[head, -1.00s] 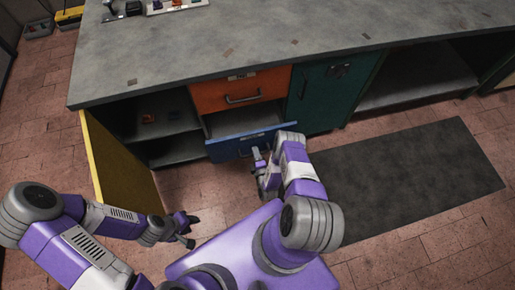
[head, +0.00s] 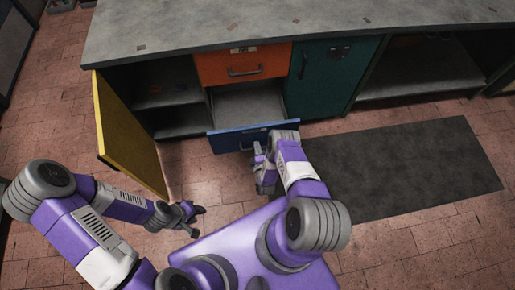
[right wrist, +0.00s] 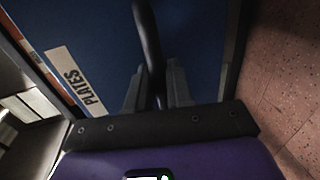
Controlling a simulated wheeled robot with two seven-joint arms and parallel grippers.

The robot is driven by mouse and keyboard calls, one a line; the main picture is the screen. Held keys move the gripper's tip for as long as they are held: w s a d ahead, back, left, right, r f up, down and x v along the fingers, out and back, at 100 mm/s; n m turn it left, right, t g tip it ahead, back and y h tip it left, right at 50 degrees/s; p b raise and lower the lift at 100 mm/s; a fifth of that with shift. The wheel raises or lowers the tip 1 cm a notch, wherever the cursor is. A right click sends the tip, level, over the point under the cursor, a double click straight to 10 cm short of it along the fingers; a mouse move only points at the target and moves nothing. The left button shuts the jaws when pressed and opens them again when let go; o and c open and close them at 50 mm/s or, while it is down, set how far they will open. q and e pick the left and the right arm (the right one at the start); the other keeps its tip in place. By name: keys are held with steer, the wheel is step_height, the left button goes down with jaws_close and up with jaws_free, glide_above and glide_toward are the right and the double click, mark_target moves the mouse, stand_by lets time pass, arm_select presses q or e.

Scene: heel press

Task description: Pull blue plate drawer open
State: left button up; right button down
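The blue drawer (head: 224,139) stands pulled out below an orange drawer, its grey inside (head: 250,103) showing from above and looking empty in the head view. In the right wrist view its blue front (right wrist: 205,35) bears a white "PLATES" label (right wrist: 75,80). My right gripper (head: 257,160) is in front of the drawer. In the right wrist view the dark bar handle (right wrist: 149,45) runs between the fingers of my right gripper (right wrist: 157,85), which are closed about it. My left gripper (head: 197,220) is open and empty above the floor at the left.
The orange drawer (head: 215,68) and a teal door (head: 325,80) are shut. A yellow door (head: 125,130) stands open left of the drawer, beside a shelf compartment (head: 180,120). A grey counter (head: 200,30) runs above. A dark mat (head: 410,170) lies on the floor at right.

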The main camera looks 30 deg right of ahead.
steer(key=c, duration=1.2)
jaws_free()
steer(key=shift+s, duration=0.1)
steer(key=p+v, duration=0.2)
steer(key=v, duration=0.5)
steer(key=shift+s+p, duration=0.2)
steer(key=shift+p, duration=0.15)
steer(key=shift+a, duration=0.1)
